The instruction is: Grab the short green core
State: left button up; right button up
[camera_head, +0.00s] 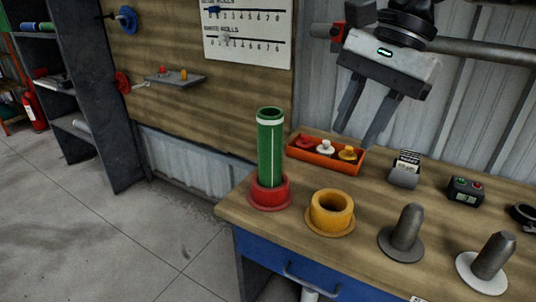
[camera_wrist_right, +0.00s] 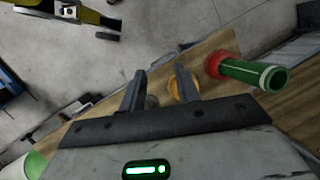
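A green core (camera_head: 270,146) with white bands near its top and a thin light line down its side stands upright in a red flanged holder (camera_head: 285,190) at the table's left corner. In the right wrist view the core (camera_wrist_right: 247,71) sticks out of the red holder, to the right of the fingers. I cannot tell whether it is the short one. My right gripper (camera_head: 358,137) is open and empty, above the back of the table and to the right of the core. Its two fingers (camera_wrist_right: 160,72) show apart in the right wrist view. My left gripper is not in view.
A yellow ring holder (camera_head: 331,228) stands beside the red one, with grey pegs (camera_head: 405,228) further right. An orange tray (camera_head: 308,158) with small pegs lies behind. A dark shelf (camera_head: 105,110) stands at left. The floor between is clear.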

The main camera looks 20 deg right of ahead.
aim_at(270, 119)
jog(key=i, duration=0.95)
